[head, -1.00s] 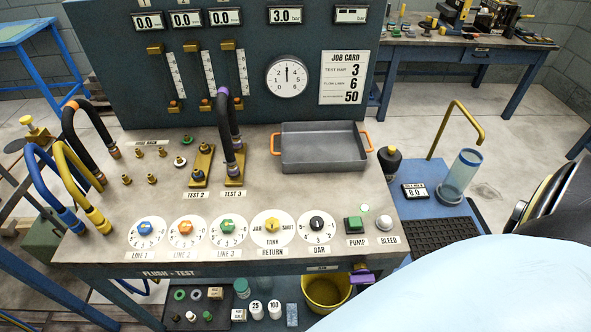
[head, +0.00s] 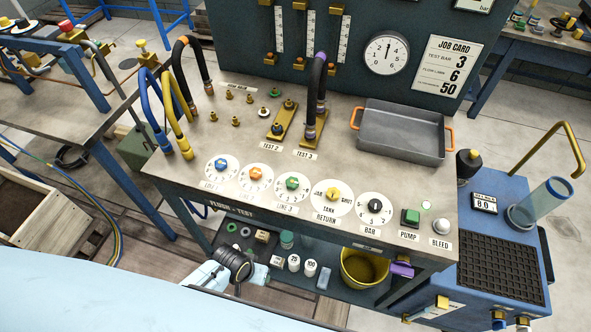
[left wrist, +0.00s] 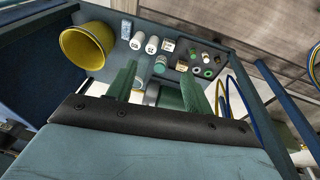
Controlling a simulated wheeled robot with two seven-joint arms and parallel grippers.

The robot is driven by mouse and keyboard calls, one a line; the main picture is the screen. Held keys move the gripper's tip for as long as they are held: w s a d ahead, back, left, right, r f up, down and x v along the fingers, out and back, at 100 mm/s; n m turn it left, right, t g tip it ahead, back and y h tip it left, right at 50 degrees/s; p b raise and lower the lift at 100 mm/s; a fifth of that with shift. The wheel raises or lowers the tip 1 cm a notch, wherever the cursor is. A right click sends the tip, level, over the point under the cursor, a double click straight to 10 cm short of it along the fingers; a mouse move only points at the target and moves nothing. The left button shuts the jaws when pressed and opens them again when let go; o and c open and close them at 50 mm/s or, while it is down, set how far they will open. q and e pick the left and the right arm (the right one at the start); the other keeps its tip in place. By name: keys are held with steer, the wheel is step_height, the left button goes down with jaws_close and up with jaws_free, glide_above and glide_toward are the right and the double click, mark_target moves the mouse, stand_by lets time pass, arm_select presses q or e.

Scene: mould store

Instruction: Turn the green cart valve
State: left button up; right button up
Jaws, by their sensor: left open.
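The blue cart (head: 520,200) stands at the right of the bench in the head view. My right gripper is not in view.
The bench (head: 335,222) carries a row of dials, including one with a green knob (head: 292,183), and a grey tray (head: 400,130). Its lower shelf holds a yellow bucket (head: 364,268), which also shows in the left wrist view (left wrist: 88,50), and several small jars. A crate (head: 40,215) stands at left.

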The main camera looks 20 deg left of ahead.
arm_select(q)
steer(key=w+d+r+p, duration=0.1)
steer(key=w+d+r, duration=0.2)
steer(key=r, duration=0.6)
steer(key=w+d+r+h+p, duration=0.1)
steer(key=w+d+r, duration=0.25)
steer(key=r, duration=0.45)
steer(key=w+d+r+p, duration=0.1)
steer(key=w+d+r, duration=0.15)
steer(key=r, duration=0.65)
steer(key=n+g+y, duration=0.2)
steer(key=n, duration=0.3)
glide_toward(292, 182)
step_height(292, 182, down, 8)
steer(key=shift+d+f, duration=0.1)
steer(key=shift+f, duration=0.15)
steer(key=shift+c, duration=0.3)
steer(key=c, duration=0.9)
